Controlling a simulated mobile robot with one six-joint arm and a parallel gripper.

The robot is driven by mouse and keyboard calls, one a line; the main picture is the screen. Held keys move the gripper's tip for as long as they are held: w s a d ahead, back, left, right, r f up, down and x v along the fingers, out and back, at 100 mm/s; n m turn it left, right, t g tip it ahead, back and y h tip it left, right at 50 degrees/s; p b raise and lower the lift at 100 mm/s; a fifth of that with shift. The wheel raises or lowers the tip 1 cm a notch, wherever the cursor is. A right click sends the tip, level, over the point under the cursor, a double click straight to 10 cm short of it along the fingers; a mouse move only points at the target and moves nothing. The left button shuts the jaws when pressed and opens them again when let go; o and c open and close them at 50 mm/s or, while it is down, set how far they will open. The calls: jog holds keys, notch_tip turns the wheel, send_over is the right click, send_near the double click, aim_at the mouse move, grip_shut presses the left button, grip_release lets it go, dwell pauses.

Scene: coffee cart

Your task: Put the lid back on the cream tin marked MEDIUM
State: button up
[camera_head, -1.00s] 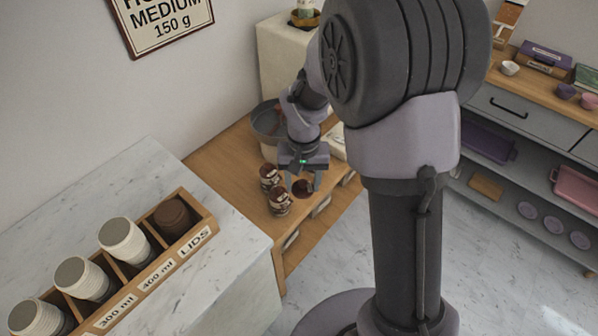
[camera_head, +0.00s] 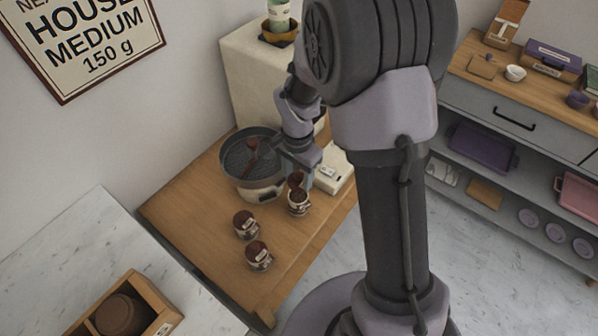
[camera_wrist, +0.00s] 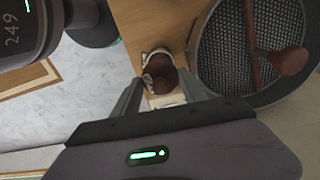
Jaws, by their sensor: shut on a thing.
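My gripper (camera_head: 300,177) is shut on a brown lid (camera_head: 297,181), which also shows between the fingers in the wrist view (camera_wrist: 160,73). Below the lid stands a small cream tin (camera_head: 299,203) with a dark top, close to the round pan. I cannot tell whether the lid touches this tin. Two more cream tins with brown tops stand to the left and nearer, one at the back (camera_head: 246,226) and one in front (camera_head: 259,256). The tins' labels are too small to read, so I cannot tell which says MEDIUM.
A round grey pan (camera_head: 228,170) with a brown-handled tool (camera_head: 252,158) sits left of my gripper on the wooden counter (camera_head: 185,215). A pale scale-like box (camera_head: 336,175) is at its right. The counter's front is clear. A wooden lids box (camera_head: 155,325) is at lower left.

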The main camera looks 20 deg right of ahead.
jog(key=shift+f+b, duration=2.45)
jog(key=shift+f, duration=0.8)
jog(key=shift+f+b, duration=0.15)
jog(key=shift+b, duration=0.3)
jog(key=o, duration=1.4)
jog(key=shift+o, duration=0.5)
jog(key=shift+o, duration=0.9)
jog(key=shift+w, duration=0.1)
jog(key=shift+c, duration=0.2)
